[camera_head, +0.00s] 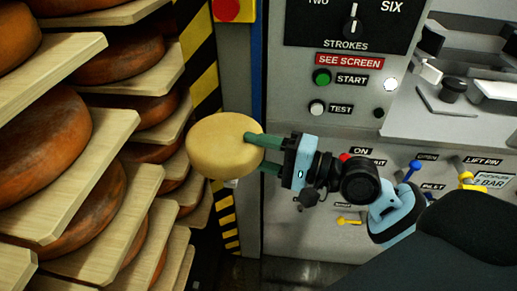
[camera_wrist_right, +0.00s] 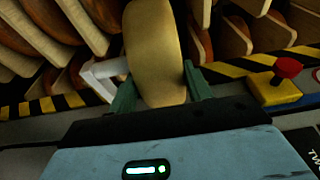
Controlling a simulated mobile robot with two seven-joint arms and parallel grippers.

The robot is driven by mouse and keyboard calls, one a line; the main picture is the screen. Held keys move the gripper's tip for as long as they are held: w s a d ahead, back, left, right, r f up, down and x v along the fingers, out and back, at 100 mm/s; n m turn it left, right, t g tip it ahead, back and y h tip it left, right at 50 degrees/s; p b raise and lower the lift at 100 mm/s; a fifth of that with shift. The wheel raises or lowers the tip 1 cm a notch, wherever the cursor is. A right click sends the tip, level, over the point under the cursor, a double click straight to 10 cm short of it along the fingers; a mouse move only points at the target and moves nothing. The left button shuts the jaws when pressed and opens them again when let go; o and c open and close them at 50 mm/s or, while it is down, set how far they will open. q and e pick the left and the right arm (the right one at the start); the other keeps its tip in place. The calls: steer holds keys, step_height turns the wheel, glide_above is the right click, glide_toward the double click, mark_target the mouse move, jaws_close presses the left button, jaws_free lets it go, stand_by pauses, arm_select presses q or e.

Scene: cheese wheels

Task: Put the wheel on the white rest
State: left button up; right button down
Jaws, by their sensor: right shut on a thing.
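A pale yellow cheese wheel (camera_head: 222,146) is held in the air in front of the machine, left of the control panel. My right gripper (camera_head: 258,153) is shut on its right edge, with one green finger on top and the other below. In the right wrist view the wheel (camera_wrist_right: 156,55) stands between the two green fingers (camera_wrist_right: 158,92). A white bracket-like part (camera_wrist_right: 100,76), possibly the white rest, shows just left of the wheel there. In the head view only a small pale bit shows below the wheel, and the rest is mostly hidden. My left gripper is not in view.
Wooden shelves (camera_head: 95,135) with several orange-brown wheels fill the left side. A yellow-black striped post (camera_head: 203,85) stands between shelves and machine. The machine's control panel (camera_head: 345,60) has buttons and knobs. A red button on a yellow box (camera_wrist_right: 286,68) is at right in the wrist view.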

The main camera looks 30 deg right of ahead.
steer(key=c, duration=0.9)
jaws_free()
steer(key=shift+o, duration=1.3)
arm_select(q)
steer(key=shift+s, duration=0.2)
arm_select(e)
steer(key=shift+r, duration=0.15)
steer(key=shift+s+d, duration=0.15)
steer(key=shift+s, duration=0.05)
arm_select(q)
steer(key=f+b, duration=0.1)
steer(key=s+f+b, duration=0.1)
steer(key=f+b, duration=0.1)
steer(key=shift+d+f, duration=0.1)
arm_select(e)
steer(key=v, duration=1.1)
steer(key=shift+s+d, duration=0.15)
steer(key=shift+s, duration=0.05)
